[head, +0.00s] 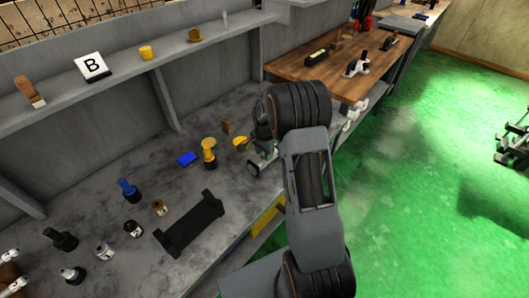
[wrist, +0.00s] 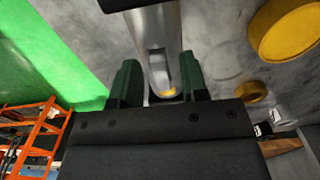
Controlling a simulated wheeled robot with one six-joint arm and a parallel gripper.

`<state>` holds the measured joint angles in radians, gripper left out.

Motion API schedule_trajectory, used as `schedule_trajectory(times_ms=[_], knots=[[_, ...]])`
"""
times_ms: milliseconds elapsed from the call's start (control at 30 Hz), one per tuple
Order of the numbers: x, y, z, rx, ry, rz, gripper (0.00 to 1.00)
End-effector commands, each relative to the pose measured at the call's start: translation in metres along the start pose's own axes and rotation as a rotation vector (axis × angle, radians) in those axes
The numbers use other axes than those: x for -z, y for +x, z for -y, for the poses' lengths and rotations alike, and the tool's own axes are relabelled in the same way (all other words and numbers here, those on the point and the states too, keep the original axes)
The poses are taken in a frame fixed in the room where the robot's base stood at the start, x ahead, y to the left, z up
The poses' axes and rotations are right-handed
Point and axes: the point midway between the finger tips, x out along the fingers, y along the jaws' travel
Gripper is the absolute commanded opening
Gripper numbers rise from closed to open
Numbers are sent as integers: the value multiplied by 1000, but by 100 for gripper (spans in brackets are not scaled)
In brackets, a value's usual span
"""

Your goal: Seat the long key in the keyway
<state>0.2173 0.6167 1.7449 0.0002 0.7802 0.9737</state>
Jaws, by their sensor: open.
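In the wrist view a grey metal shaft (wrist: 152,45) runs down from a dark block at the top. A slot, the keyway (wrist: 156,62), shows in its face. A small brass-yellow piece (wrist: 166,92), perhaps the long key, shows at the slot's lower end; I cannot tell how deep it sits. My gripper (wrist: 160,82) is open, its green fingers on either side of the shaft's lower part. The black gripper body hides what lies below. In the head view my arm hides most of the gripper, beside a grey metal fixture (head: 263,158) on the bench.
A shelf (head: 110,82) runs behind. A wooden table (head: 300,65) stands beyond. Green floor lies right.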

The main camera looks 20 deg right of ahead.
Motion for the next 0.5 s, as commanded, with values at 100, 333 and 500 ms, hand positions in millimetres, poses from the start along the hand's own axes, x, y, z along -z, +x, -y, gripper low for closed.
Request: schedule_trajectory(times_ms=[100, 333, 500], knots=[[0, -6, 0, 1, 0, 0, 41], [0, -39, 1, 5, 0, -3, 41], [0, -72, 1, 4, 0, -3, 41]])
